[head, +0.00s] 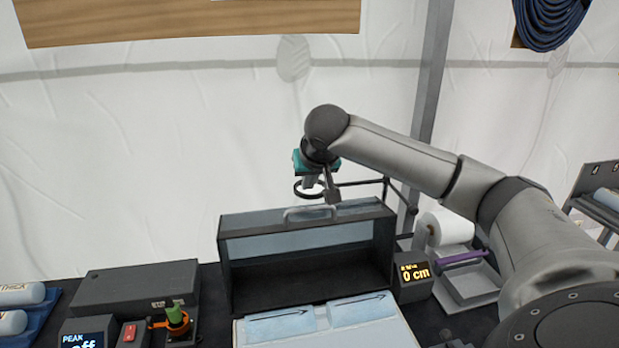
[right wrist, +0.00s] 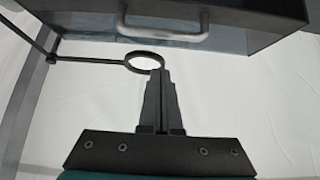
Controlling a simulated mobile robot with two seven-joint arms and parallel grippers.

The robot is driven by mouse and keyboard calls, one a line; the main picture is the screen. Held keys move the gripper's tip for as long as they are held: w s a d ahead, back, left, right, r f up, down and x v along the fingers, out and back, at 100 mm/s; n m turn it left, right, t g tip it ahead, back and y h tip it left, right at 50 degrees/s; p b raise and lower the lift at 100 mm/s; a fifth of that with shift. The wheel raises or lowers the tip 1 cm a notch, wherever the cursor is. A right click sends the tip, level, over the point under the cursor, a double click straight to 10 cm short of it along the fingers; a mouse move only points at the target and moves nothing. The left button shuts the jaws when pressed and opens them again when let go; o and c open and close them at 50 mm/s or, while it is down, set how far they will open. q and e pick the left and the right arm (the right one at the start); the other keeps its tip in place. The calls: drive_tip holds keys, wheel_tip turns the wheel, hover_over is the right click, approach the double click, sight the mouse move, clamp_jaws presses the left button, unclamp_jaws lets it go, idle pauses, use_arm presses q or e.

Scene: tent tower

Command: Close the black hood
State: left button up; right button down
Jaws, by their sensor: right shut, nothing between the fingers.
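The black hood (head: 228,265) is a dark box in the middle of the bench in the head view. A pale bluish band crosses its upper front, with a dark area below it; I cannot tell exactly how far the front pane is down. A grey bar handle (head: 308,212) is at its top front edge. In the right wrist view the hood (right wrist: 265,25) and handle (right wrist: 163,34) are at the top. My right gripper (head: 332,197) is just above and behind the handle, apart from it. Its fingers (right wrist: 161,76) are shut and empty. My left gripper is out of view.
A thin black stand with a ring (right wrist: 144,63) is close by my right fingertips. A paper roll (head: 447,228) is farther right. A grey box (head: 135,288) is at left.

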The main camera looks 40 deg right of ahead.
hover_over(308, 219)
drive_tip(key=w+d, duration=0.1)
drive_tip(key=w, duration=0.1)
drive_tip(key=f, duration=0.5)
drive_tip(key=shift+w+d, duration=0.15)
drive_tip(key=shift+w, duration=0.05)
drive_tip(key=shift+s+a+r+p, duration=0.1)
drive_tip(key=shift+s+a+p, duration=0.2)
drive_tip(key=shift+s, duration=0.3)
drive_tip(key=shift+s+a+r+p, duration=0.15)
drive_tip(key=shift+s+a, duration=0.15)
drive_tip(key=shift+s, duration=0.3)
drive_tip(key=shift+s+a+f, duration=0.2)
drive_tip(key=shift+s+a, duration=0.2)
drive_tip(key=shift+s, duration=0.15)
